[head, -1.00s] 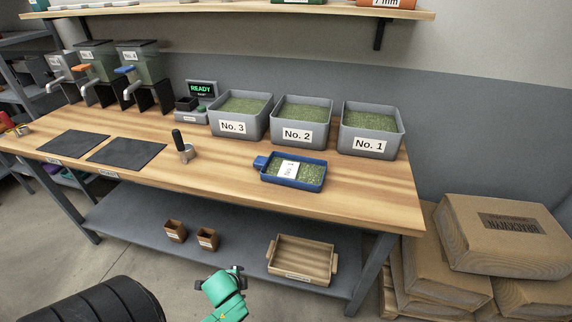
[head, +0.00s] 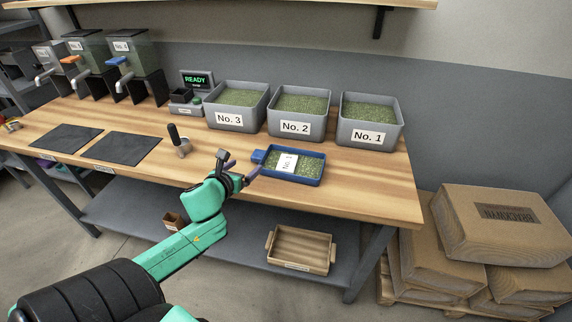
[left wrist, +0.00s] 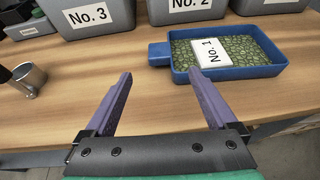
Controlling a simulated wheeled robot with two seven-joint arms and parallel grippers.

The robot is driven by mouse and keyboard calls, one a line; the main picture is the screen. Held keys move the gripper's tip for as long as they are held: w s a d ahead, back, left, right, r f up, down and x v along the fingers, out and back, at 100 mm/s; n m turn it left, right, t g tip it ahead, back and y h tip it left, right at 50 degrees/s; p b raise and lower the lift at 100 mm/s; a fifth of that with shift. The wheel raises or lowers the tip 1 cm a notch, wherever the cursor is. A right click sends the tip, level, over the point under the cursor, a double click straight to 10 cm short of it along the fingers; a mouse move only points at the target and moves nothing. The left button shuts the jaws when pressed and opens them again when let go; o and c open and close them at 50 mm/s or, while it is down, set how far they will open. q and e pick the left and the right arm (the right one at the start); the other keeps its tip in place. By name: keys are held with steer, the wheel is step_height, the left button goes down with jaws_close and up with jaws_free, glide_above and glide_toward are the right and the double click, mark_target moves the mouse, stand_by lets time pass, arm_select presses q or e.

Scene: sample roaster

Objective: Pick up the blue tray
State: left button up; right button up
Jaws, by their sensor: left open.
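The blue tray (head: 309,178) lies flat on the wooden table, holding green beans and a white "No. 1" card. Its handle tab points left. It also shows in the left wrist view (left wrist: 228,73), ahead and to the right of the fingers, with its handle (left wrist: 160,53) beyond the gap between them. My left gripper (head: 240,165) is open and empty, just left of the tray's handle and apart from it. Its purple fingers also show in the left wrist view (left wrist: 160,100). My right gripper is not in view.
Grey bins No. 3 (head: 229,119), No. 2 (head: 287,128) and No. 1 (head: 369,138) stand behind the tray. A metal cup with a dark handle (head: 183,149) stands left of my gripper. A wooden tray (head: 298,267) is on the lower shelf. The table right of the blue tray is clear.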

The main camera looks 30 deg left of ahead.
mark_target(258, 154)
arm_select(q)
steer(key=x, duration=0.6)
steer(key=shift+w+f, duration=0.1)
steer(key=shift+w, duration=0.3)
steer(key=x, duration=0.5)
steer(key=shift+w+a, duration=0.1)
steer(key=shift+w, duration=0.25)
steer(key=shift+s, duration=0.15)
steer(key=c, duration=1.3)
jaws_close()
